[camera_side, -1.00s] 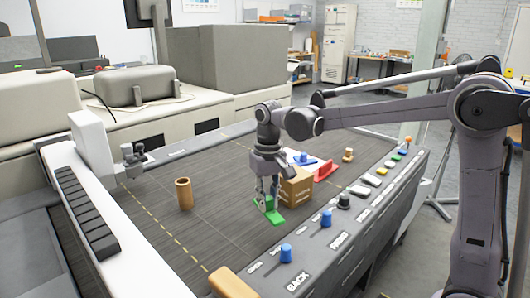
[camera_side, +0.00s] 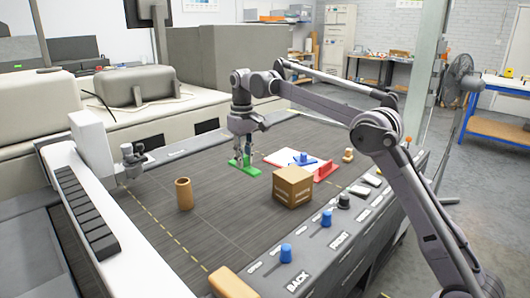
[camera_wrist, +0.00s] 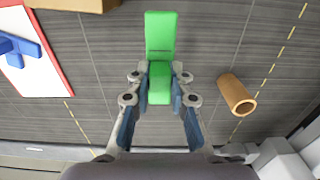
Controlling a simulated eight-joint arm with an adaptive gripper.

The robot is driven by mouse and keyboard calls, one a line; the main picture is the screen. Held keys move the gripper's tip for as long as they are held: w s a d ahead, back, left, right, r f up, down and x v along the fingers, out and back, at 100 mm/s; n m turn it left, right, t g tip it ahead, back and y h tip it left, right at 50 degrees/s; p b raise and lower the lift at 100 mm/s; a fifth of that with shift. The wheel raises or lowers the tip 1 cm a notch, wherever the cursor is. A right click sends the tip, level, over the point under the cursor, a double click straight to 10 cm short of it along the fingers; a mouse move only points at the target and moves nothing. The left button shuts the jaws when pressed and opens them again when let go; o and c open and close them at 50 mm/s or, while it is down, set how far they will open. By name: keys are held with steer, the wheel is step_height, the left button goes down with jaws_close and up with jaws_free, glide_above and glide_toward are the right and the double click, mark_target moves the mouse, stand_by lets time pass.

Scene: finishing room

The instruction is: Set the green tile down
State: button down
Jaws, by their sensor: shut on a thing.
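The green tile (camera_side: 248,170) is an L-shaped green piece with a flat plate and a raised block. In the side view it is at the middle of the dark table, left of the cardboard box. My gripper (camera_side: 244,158) points down over it. In the wrist view my gripper (camera_wrist: 159,84) has its two fingers on either side of the raised block of the green tile (camera_wrist: 161,35), shut on it. The plate appears at or very near the table surface; I cannot tell whether it touches.
A cardboard box (camera_side: 292,186) stands right of the tile. Behind it are a white and red board (camera_side: 322,170) and a blue piece (camera_side: 304,159). A brown tube (camera_side: 184,194) stands at the left. The table between tube and tile is clear.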

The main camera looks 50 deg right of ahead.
steer(key=shift+w+d+f, duration=0.2)
steer(key=shift+f, duration=4.8)
steer(key=shift+f, duration=0.1)
steer(key=c, duration=1.2)
jaws_free()
